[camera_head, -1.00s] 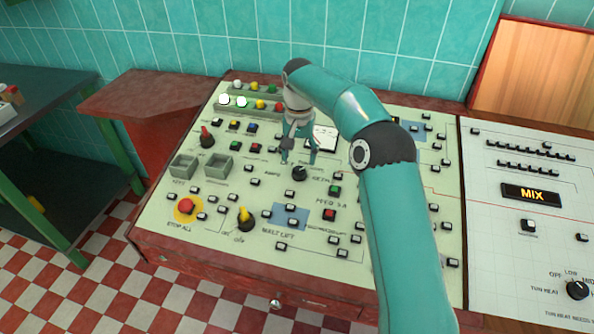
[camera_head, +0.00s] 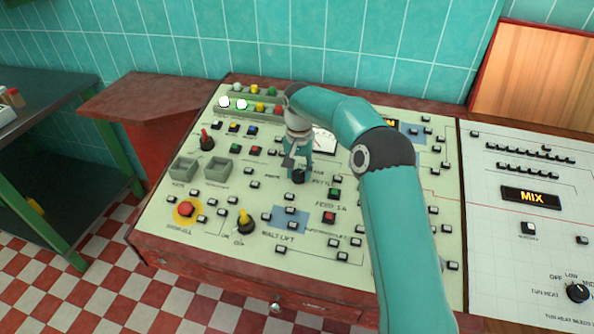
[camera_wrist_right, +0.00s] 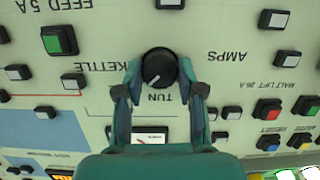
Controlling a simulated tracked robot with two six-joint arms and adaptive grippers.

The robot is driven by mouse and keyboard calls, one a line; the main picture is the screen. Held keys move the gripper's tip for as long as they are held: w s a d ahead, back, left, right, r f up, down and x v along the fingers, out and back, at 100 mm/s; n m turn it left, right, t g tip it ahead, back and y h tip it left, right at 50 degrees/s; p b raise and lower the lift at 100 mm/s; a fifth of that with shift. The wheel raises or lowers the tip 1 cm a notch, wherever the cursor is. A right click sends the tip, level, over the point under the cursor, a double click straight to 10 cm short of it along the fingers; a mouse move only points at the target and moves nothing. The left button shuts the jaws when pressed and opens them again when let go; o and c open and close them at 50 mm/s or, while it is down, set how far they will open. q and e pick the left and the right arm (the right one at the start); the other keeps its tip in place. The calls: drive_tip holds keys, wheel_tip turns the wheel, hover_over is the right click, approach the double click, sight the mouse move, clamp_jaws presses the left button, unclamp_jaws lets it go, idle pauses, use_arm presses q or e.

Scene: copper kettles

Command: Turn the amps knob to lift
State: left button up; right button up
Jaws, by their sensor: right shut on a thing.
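The amps knob (camera_head: 298,177) is a round black knob on the pale green panel (camera_head: 155,215), partly covered by my right gripper (camera_head: 297,170) in the head view. In the right wrist view, which is upside down, the black knob (camera_wrist_right: 159,66) sits between the two teal fingers, which are shut on its sides. Its white mark points down and slightly left there, between the TUN and KETTLE labels. The AMPS label is to its right. My left gripper is not in view.
Several small push buttons surround the knob, including a green button (camera_head: 334,192) and a red button (camera_head: 329,217). A yellow-handled switch (camera_head: 244,222) and a red stop button (camera_head: 186,209) are nearer the front left. A gauge (camera_head: 325,140) is behind the gripper.

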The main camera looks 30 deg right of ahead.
drive_tip(key=shift+a, duration=0.3)
drive_tip(key=shift+c, duration=0.6)
drive_tip(key=shift+d, duration=0.25)
drive_tip(key=shift+r+n+p, duration=0.2)
drive_tip(key=shift+n+p, duration=1.05)
drive_tip(key=shift+n, duration=0.25)
drive_tip(key=shift+w+n+g+h+p, duration=0.1)
drive_tip(key=shift+n+g+h+p, duration=0.3)
drive_tip(key=shift+n, duration=0.5)
drive_tip(key=n, duration=0.2)
drive_tip(key=shift+a+f+n+p, duration=0.1)
drive_tip(key=shift+n+p, duration=0.2)
drive_tip(key=shift+p, duration=0.1)
drive_tip(key=n+h, duration=0.1)
drive_tip(key=n, duration=0.3)
drive_tip(key=shift+n, duration=0.3)
drive_tip(key=n, duration=0.2)
drive_tip(key=n+h, duration=0.1)
drive_tip(key=n, duration=0.2)
drive_tip(key=shift+a+f+n+t, duration=0.1)
drive_tip(key=shift+a+n+t, duration=0.05)
drive_tip(key=shift+n+t, duration=0.15)
